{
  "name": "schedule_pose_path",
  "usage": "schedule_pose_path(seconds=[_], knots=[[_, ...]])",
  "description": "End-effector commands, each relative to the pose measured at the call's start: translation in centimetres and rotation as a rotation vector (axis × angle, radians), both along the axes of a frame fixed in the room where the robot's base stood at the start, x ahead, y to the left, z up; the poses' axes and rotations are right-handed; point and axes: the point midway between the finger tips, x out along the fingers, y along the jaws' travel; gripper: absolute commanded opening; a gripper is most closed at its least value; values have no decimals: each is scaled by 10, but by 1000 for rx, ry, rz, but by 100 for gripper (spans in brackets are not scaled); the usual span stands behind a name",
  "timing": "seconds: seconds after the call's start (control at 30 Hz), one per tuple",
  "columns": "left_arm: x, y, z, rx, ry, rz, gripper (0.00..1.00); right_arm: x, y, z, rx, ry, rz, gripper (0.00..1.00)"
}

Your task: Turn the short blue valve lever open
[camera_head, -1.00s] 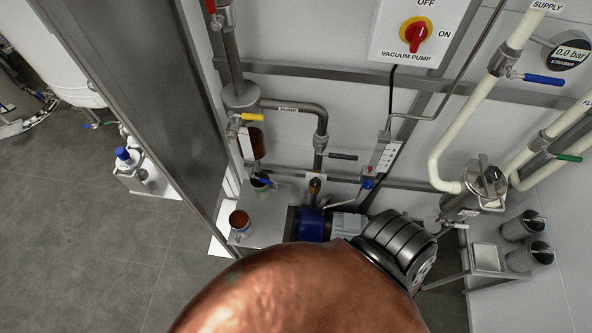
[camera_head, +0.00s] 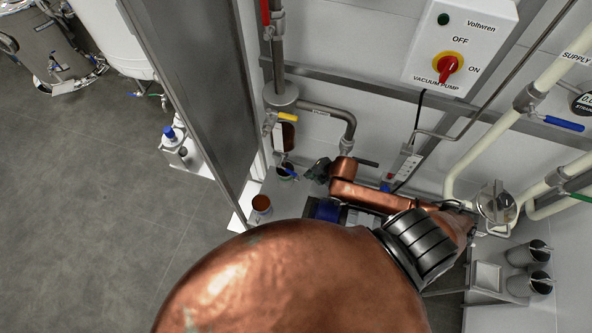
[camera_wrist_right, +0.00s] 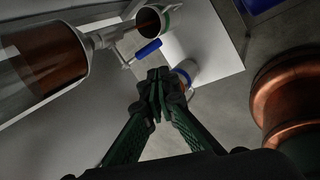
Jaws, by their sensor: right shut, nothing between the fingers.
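The short blue valve lever (camera_head: 291,172) is small in the head view, below the brown-filled glass vessel (camera_head: 288,136). In the right wrist view the blue lever (camera_wrist_right: 148,49) sits on the outlet of that vessel (camera_wrist_right: 48,65), just beyond my fingertips. My right gripper (camera_head: 313,170) is to the right of the lever in the head view. In the right wrist view the right gripper (camera_wrist_right: 159,78) is shut and empty, with its green fingers together. A small gap shows between fingertips and lever; contact cannot be told. My left gripper is out of view.
A brown-filled jar (camera_head: 261,203) stands on the white shelf's left part. A yellow lever (camera_head: 288,117) is above the short lever. A longer blue lever (camera_head: 563,123) is on the supply pipe at right. A steel post (camera_head: 190,90) stands left; open floor lies beyond.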

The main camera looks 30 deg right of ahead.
Motion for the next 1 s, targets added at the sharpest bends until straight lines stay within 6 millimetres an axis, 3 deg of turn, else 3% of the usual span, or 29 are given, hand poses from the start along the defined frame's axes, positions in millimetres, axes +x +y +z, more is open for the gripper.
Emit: schedule_pose_path(seconds=[0.03,0.1,0.37,1.0], knots=[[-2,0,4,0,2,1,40,1,3,15,-39,-12,90,0],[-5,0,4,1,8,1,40,4,2,21,-83,-25,181,0],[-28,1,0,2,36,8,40,16,-7,12,-143,-47,292,0],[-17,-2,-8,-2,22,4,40,74,13,-85,-139,-48,287,0]])
